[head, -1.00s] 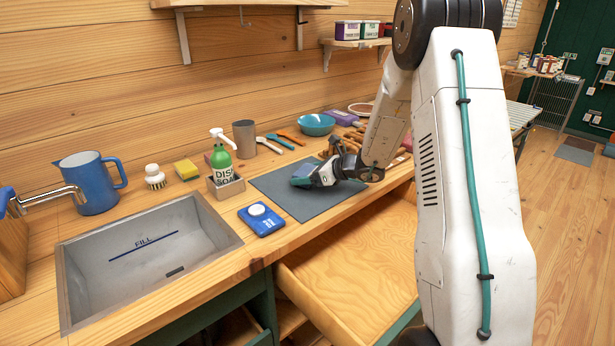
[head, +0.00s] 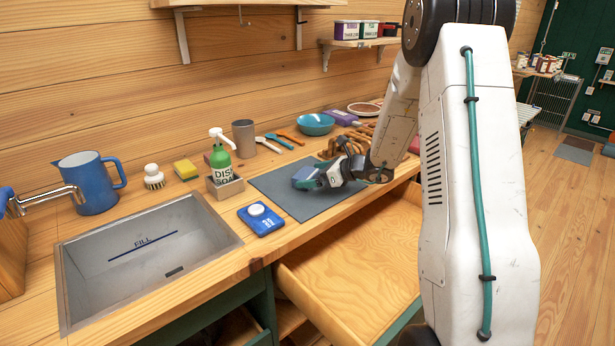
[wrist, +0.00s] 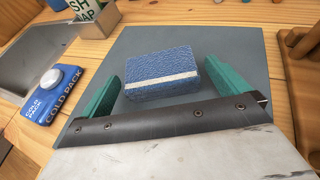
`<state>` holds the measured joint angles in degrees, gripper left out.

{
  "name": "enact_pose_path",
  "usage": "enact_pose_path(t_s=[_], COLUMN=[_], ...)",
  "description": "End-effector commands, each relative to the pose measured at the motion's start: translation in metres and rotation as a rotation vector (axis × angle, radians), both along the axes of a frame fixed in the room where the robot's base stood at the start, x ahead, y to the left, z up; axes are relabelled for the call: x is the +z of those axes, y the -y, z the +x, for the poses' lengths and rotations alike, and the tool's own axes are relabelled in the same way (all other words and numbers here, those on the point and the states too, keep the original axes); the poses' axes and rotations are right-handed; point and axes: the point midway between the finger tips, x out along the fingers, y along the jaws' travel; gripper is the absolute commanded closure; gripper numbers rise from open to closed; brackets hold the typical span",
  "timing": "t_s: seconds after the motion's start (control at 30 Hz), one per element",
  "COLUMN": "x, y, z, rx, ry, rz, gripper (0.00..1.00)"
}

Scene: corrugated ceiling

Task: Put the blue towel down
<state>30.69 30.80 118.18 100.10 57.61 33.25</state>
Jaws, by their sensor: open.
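The blue towel (wrist: 160,74) is a folded block with a white stripe, resting on the grey mat (wrist: 240,120) in the wrist view. My gripper (wrist: 162,72) is open, with one green finger to the left of the towel and one to the right. Small gaps show between the fingers and the towel. In the head view my gripper (head: 312,178) is low over the mat (head: 270,183), and part of the towel (head: 303,173) shows at its tips.
A blue cold pack (head: 261,220) lies left of the mat, near the counter's front edge. A dish soap bottle (head: 221,165) stands in a caddy by the sink (head: 150,255). An open drawer (head: 350,270) juts out below. Wooden items stand right of the mat.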

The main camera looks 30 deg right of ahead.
Motion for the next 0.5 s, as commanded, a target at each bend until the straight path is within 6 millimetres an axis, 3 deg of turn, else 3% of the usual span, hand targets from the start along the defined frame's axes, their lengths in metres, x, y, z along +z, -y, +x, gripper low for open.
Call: enact_pose_path(t_s=[0.3, 0.5], x=[0.027, 0.035], y=[0.035, 0.045], z=[-0.053, -0.069], rx=[-0.003, 0.002], ry=[0.001, 0.002], rz=[-0.001, -0.001], gripper=[0.0, 0.0])
